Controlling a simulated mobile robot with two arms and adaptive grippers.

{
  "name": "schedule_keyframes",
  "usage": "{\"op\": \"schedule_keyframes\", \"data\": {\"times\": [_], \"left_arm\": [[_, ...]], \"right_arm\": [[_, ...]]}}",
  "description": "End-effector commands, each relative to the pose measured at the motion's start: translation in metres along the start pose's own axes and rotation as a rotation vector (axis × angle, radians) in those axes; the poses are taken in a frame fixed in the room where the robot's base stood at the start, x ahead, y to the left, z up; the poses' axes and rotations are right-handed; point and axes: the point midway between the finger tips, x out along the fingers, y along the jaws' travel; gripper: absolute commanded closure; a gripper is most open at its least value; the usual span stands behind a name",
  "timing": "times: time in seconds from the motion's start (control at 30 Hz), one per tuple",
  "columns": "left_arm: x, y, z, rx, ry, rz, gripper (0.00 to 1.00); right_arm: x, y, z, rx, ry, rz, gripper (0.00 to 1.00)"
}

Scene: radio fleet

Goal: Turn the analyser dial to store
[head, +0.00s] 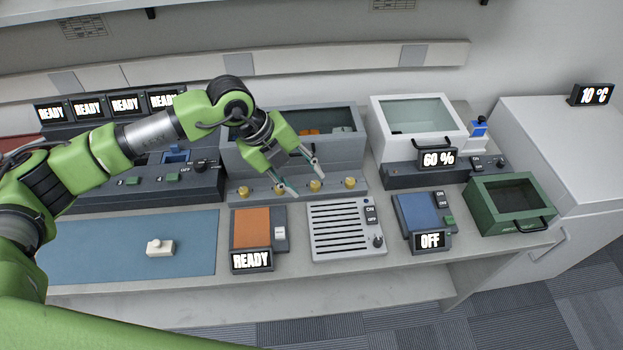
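My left gripper (304,182) reaches in from the left and points down over the front of a grey bench unit (345,148). Its two fingers are spread, with nothing seen between them. The unit has a row of several brass knobs, and the fingertips are close to the middle ones, such as this brass knob (316,185); contact cannot be told. No label names the analyser. Other dials are a dark knob (378,241) on the white slotted device (344,229) and a small knob (477,163) beside the 60 % display. Their settings are too small to read. My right gripper is not in view.
An orange-topped device (251,228) reads READY; a blue-topped one (421,212) reads OFF. A small white block (160,247) lies on the blue mat (100,245), which is otherwise mostly clear.

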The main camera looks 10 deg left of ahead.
Motion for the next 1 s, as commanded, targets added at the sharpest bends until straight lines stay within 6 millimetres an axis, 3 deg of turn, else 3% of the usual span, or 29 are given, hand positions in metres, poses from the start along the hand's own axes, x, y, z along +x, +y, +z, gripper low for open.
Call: {"op": "schedule_keyframes", "data": {"times": [0.23,0.83,0.93,1.0], "left_arm": [[0.005,-0.012,-0.017,0.016,0.046,-0.049,0.60],[0.006,-0.014,-0.020,0.019,0.056,-0.060,0.60],[0.009,-0.026,-0.038,0.032,0.102,-0.112,0.60],[0.012,-0.043,-0.064,0.047,0.171,-0.195,0.60]], "right_arm": [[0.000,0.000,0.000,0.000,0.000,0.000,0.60],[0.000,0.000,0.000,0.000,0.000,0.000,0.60],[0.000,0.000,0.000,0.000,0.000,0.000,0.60],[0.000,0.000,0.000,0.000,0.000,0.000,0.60]]}}
